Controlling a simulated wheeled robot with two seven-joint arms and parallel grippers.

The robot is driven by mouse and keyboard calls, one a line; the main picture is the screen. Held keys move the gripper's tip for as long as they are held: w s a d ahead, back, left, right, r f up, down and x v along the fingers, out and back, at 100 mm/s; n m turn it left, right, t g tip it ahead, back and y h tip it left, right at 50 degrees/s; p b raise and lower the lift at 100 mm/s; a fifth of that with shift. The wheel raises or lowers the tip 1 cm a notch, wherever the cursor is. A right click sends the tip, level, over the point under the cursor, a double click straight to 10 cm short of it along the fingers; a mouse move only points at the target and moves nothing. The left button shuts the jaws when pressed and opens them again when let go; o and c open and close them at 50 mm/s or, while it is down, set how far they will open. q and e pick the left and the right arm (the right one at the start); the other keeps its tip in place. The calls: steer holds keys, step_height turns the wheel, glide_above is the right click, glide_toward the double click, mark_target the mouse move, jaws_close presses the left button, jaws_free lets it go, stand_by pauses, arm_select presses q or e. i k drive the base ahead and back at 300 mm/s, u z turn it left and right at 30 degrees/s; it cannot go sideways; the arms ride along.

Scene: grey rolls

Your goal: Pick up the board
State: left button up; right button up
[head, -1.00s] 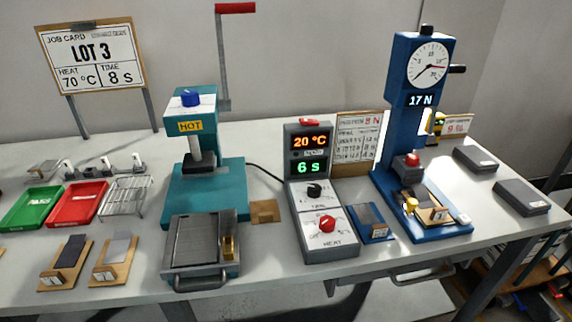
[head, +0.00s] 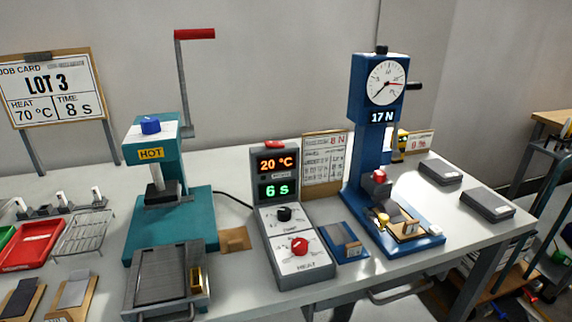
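Small wooden boards show in the head view, and I cannot tell which one the task means. One board with a dark strip (head: 20,298) and one with a light grey strip (head: 74,292) lie at the front left, partly cut off by the frame. Another small board (head: 408,230) sits on the base of the blue force gauge stand (head: 366,165), which reads 17 N. A small plain wooden block (head: 234,240) lies beside the teal press (head: 170,222). Neither of my grippers is in view.
The control box (head: 290,235) reads 20 °C and 6 s. A red tray (head: 30,246) and a wire rack (head: 84,233) stand at the left. Two dark grey blocks (head: 440,171) (head: 487,203) lie at the right.

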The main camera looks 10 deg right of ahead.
mark_target(400, 224)
steer(key=u, duration=2.8)
steer(key=k, duration=1.7)
steer(key=z, duration=2.1)
